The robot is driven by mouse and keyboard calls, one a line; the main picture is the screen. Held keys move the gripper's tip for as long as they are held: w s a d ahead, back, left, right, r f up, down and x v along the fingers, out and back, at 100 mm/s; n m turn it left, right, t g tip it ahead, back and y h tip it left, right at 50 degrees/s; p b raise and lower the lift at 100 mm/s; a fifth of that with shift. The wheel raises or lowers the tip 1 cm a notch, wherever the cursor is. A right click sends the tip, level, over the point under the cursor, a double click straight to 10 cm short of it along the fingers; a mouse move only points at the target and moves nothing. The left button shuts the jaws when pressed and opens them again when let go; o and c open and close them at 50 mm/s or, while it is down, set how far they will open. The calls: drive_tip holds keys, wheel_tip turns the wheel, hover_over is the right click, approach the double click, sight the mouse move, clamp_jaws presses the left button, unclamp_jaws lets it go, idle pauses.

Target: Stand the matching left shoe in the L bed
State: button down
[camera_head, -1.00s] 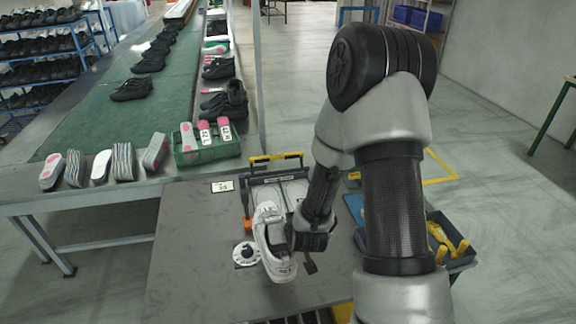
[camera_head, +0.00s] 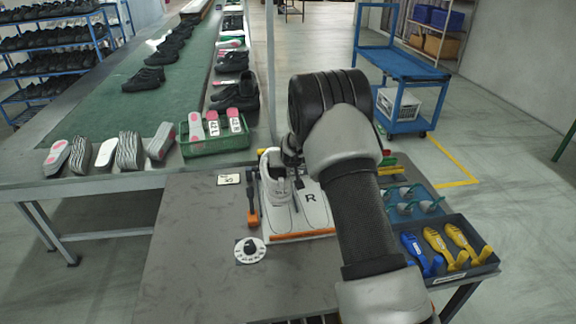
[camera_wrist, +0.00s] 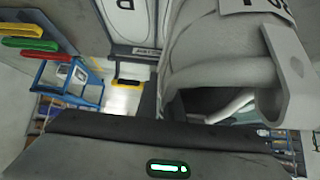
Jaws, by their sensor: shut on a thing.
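A white shoe (camera_head: 277,191) is held by my gripper (camera_head: 289,158) above the left half of a white two-bed board. The right bed (camera_head: 313,205) is marked R and is empty. The left bed is mostly hidden by the shoe, and its letter does not show. I cannot tell whether the sole touches the board. In the wrist view the shoe (camera_wrist: 215,60) fills the upper right, and part of the board (camera_wrist: 125,22) shows beside it. My gripper is shut on the shoe; its fingertips are largely hidden by my arm in the head view.
A round dial (camera_head: 250,250) and a small card (camera_head: 229,179) lie left of the board. An orange clamp (camera_head: 252,200) stands at its left edge. A bin of yellow and blue tools (camera_head: 450,250) and a blue tray (camera_head: 425,196) are right. A conveyor (camera_head: 110,110) is behind left.

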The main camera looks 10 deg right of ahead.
drive_tip(key=shift+f+b, duration=1.2)
drive_tip(key=shift+f, duration=2.2)
drive_tip(key=shift+f+b, duration=1.9)
drive_tip(key=c, duration=1.9)
unclamp_jaws()
drive_tip(key=shift+o, duration=0.4)
drive_tip(key=shift+r+p, duration=1.9)
drive_tip(key=shift+r, duration=3.15)
drive_tip(key=shift+r, duration=0.1)
